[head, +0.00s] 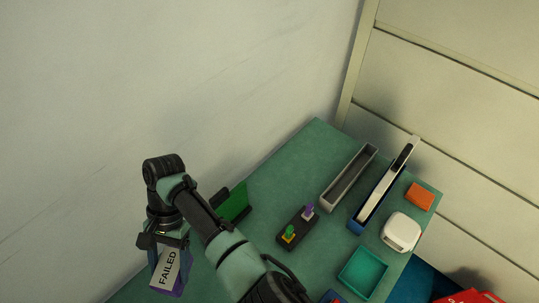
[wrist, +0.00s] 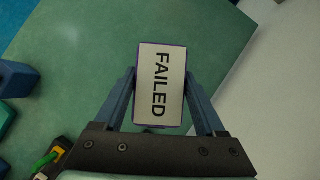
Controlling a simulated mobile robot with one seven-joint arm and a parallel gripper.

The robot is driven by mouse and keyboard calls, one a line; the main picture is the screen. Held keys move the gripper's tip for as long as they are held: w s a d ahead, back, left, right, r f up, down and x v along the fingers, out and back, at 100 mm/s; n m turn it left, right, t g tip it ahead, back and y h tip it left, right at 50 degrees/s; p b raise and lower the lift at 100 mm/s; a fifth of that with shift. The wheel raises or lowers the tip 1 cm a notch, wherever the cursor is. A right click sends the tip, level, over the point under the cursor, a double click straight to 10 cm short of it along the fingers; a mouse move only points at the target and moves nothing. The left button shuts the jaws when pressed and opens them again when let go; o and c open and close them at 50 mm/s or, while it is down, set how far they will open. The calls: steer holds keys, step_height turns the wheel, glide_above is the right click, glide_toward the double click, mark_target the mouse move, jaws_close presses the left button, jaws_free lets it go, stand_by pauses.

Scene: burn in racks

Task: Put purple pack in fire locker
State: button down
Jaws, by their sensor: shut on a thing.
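My gripper (wrist: 160,92) is shut on the purple pack (wrist: 160,85), with one finger on each side of it. The pack has a white face with the word FAILED and thin purple edges. In the head view the pack (head: 168,268) hangs below my gripper (head: 165,245) at the lower left. It appears held above the green table (head: 270,180). I cannot make out a fire locker for certain; a red object (head: 470,297) is cut off at the bottom right edge.
On the table are a black block with coloured connectors (head: 297,228), a grey open tray (head: 349,178), a long blue-and-white holder (head: 384,185), a white rounded box (head: 401,232), an orange block (head: 420,197) and a teal tray (head: 363,271). A wall (head: 150,80) rises behind.

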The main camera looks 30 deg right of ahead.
steer(key=m+t, duration=0.1)
steer(key=m, duration=0.1)
steer(key=w+m+t+y, duration=0.1)
steer(key=m, duration=0.1)
steer(key=w+m+y, duration=0.1)
steer(key=shift+a+r+m+t, duration=0.1)
steer(key=shift+r+m+t, duration=0.1)
steer(key=shift+m+t, duration=0.2)
steer(key=s+d+f+m+t+h, duration=0.2)
steer(key=s+d+m+t, duration=0.15)
steer(key=d+m, duration=0.6)
steer(key=s+d+f+m+t+h, duration=0.2)
steer(key=d+m+t, duration=0.3)
steer(key=d+m, duration=0.45)
steer(key=shift+n, duration=0.3)
steer(key=shift+s+d+f, duration=0.1)
steer(key=shift+d+f, duration=0.3)
steer(key=shift+f, duration=1.3)
steer(key=shift+w+d+f, duration=0.1)
steer(key=shift+d+f, duration=0.25)
steer(key=shift+f, duration=1.35)
steer(key=shift+s+d+f, duration=0.1)
steer(key=shift+d+f, duration=0.3)
steer(key=shift+f, duration=1.3)
steer(key=shift+f, duration=0.2)
jaws_free()
steer(key=shift+s, duration=0.1)
